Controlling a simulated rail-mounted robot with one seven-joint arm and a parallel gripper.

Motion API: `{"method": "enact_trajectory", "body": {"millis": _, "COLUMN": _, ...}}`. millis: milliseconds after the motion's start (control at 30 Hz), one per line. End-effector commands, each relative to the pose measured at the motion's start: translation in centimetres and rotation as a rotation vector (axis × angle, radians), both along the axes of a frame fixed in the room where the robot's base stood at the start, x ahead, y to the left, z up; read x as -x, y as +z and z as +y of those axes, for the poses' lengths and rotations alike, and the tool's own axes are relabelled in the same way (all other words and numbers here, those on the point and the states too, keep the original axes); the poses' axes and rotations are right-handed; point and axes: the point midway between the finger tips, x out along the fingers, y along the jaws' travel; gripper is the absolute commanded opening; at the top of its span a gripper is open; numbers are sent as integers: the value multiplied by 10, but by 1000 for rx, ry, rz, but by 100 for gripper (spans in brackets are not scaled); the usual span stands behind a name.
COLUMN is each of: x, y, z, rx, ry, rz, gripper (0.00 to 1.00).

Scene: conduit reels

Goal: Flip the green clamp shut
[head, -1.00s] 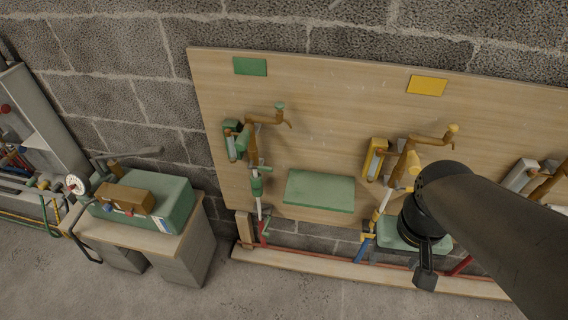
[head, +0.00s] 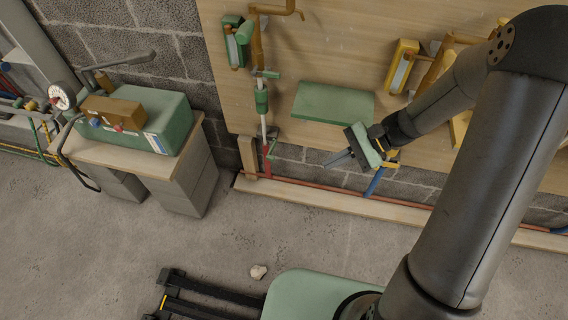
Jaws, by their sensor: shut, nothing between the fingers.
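Green fittings are on the left column of the wooden board in the head view. A green bracket with a pale strip (head: 236,42) is at the top left. Below it, a green lever-like piece (head: 266,74) and a green sleeve (head: 262,101) sit on the vertical pipe. I cannot tell for certain which of these is the clamp, or how far open it stands. My gripper (head: 338,159) is shut and empty, in front of the board's lower edge. It is to the right of and below the green fittings, apart from them, with its fingers pointing left.
A green shelf (head: 333,103) is on the board between the fittings and my arm. A wooden bench (head: 133,169) with a green machine (head: 163,124) stands left. Bare floor (head: 215,245) lies in front.

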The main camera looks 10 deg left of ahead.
Motion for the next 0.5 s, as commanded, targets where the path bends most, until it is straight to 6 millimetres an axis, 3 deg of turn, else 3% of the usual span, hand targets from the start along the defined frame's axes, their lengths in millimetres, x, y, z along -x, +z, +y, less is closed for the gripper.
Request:
{"method": "enact_trajectory", "body": {"millis": 33, "x": -10, "y": -35, "z": 5, "rx": -46, "ry": -53, "rz": 53, "gripper": 0}}
{"method": "enact_trajectory", "body": {"millis": 300, "x": -66, "y": -152, "z": 26, "rx": -299, "ry": -364, "rz": 293, "gripper": 0}}
{"method": "enact_trajectory", "body": {"millis": 500, "x": -96, "y": -225, "z": 29, "rx": -445, "ry": -567, "rz": 424, "gripper": 0}}
